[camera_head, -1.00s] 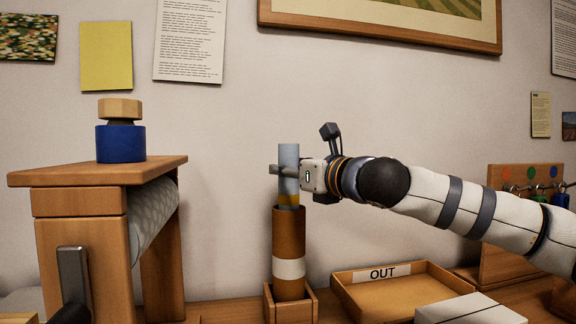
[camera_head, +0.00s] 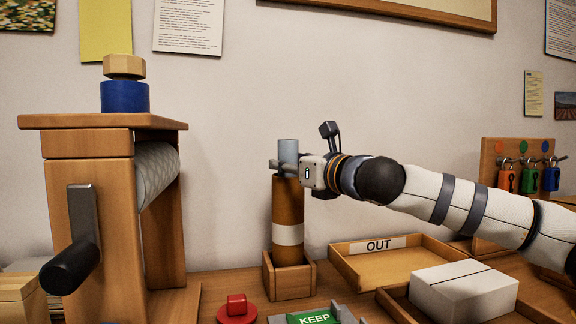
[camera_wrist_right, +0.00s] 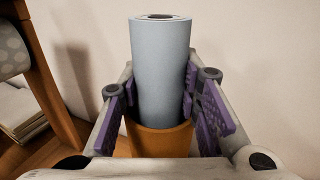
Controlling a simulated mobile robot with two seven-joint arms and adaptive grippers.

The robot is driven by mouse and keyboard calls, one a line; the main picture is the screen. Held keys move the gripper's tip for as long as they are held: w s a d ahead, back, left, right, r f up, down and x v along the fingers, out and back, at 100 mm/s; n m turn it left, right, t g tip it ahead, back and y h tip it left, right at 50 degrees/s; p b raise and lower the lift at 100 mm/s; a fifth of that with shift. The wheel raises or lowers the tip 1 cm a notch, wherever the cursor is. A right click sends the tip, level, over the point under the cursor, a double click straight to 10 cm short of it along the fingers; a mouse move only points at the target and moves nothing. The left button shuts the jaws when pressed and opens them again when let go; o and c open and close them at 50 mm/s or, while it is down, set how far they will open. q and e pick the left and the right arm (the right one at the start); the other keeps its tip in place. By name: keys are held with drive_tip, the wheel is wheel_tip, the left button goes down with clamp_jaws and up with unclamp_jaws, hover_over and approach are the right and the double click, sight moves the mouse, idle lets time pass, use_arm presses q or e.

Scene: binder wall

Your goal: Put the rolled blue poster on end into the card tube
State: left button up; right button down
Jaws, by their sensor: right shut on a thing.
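The rolled blue poster (camera_head: 288,148) stands upright, its lower part inside the brown card tube (camera_head: 287,204). The tube has a white band and stands upright in a square wooden holder (camera_head: 290,282). My right gripper (camera_head: 284,167) is shut on the poster just above the tube's rim. In the right wrist view, the pale blue poster (camera_wrist_right: 160,70) runs between the two purple finger pads and down into the orange-brown tube mouth (camera_wrist_right: 160,140). The poster's lower end is hidden in the tube. My left gripper is in neither view.
A wooden stand with a roll (camera_head: 158,172) and a crank handle (camera_head: 72,265) is at the left. The OUT tray (camera_head: 400,270) and a white box (camera_head: 462,290) are at the right. A red knob (camera_head: 237,306) and a green KEEP block (camera_head: 315,318) are in front.

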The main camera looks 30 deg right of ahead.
drive_tip(key=shift+w+f, duration=0.1)
drive_tip(key=shift+f, duration=0.3)
drive_tip(key=c, duration=1.1)
unclamp_jaws()
drive_tip(key=shift+f, duration=0.2)
drive_tip(key=s+d, duration=0.1)
drive_tip(key=s, duration=1.1)
drive_tip(key=shift+d+r, duration=0.3)
drive_tip(key=shift+r, duration=0.15)
drive_tip(key=shift+r, duration=0.1)
